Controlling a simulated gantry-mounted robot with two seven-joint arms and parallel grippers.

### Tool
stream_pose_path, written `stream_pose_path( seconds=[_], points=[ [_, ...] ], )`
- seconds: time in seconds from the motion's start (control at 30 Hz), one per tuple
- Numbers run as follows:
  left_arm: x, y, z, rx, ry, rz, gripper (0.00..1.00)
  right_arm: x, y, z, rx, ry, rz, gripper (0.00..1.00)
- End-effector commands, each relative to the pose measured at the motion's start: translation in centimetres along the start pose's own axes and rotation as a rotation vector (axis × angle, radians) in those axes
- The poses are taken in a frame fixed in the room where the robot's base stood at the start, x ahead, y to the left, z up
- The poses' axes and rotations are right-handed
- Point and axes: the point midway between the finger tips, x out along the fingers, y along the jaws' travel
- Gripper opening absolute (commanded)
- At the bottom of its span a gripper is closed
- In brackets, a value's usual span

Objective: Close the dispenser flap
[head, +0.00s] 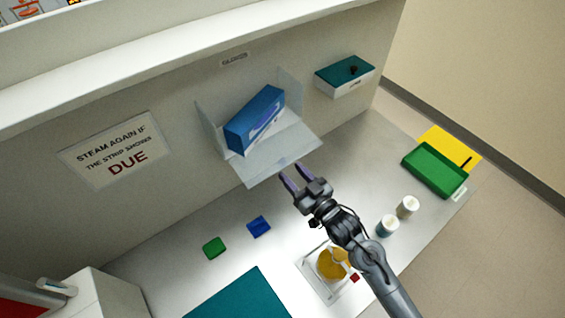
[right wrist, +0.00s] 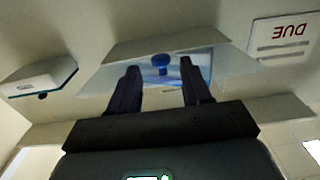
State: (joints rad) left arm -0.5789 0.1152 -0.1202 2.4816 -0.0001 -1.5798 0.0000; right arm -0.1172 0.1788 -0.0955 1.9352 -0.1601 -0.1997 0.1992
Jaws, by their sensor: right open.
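The dispenser is a pale, clear-sided holder on the wall with a blue glove box (head: 255,120) inside. Its translucent flap (head: 272,153) is open, lowered outward from the wall like a sloping shelf below the box. A small dark mark sits near its front edge. My right gripper (head: 291,168) is open and empty, its fingertips close to the flap's front edge; I cannot tell whether they touch. In the right wrist view, upside down, the two fingers (right wrist: 160,68) stand apart before the dispenser, with the blue box (right wrist: 190,67) behind. My left gripper is not in view.
A teal-topped wall box (head: 345,77) hangs right of the dispenser, a DUE sign (head: 115,150) left. On the bench are a green block (head: 214,247), a blue block (head: 258,226), two small jars (head: 407,207), a yellow-filled dish (head: 330,265) and a green tray (head: 434,170).

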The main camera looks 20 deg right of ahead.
Motion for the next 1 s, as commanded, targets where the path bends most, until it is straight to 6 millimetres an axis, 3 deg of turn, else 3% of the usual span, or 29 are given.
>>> stream_pose_path(
  seconds=[0.3,0.77,0.8,1.0],
  points=[
    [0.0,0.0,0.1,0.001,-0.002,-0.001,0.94,4.3,0.0,0.0,0.0,0.001,0.0,0.48],
    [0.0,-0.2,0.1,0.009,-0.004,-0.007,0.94,5.4,0.0,0.0,0.0,0.0,0.0,0.48],
    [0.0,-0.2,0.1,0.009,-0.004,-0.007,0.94,5.4,0.0,0.0,0.0,0.0,0.0,0.47],
    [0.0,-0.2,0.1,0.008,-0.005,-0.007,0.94,5.4,0.0,0.0,0.0,0.0,0.0,0.16]
  ],
)
